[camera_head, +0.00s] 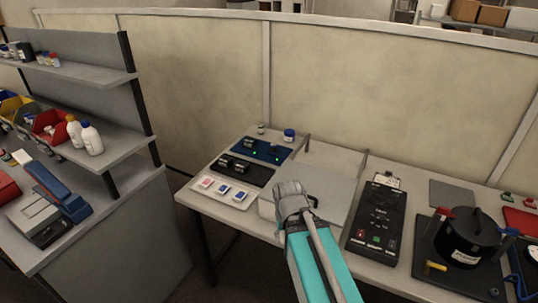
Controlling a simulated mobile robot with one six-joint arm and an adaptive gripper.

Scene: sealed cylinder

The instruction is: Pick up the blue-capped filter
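A small round container with a blue cap (289,134) stands upright at the back of the table, left of centre. I cannot tell at this size which blue-topped thing is the filter. My gripper (291,190) is grey, at the end of my teal arm, over the pale grey board in the middle of the table. It is right of the row and apart from it. Its fingers are too unclear to show open or shut.
A dark blue tray (262,150) and a black tray (242,171) lie behind the row. A black control box (379,222) and a black lidded pot (465,238) stand to the right. A grey shelf unit (90,205) stands left. A partition closes the back.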

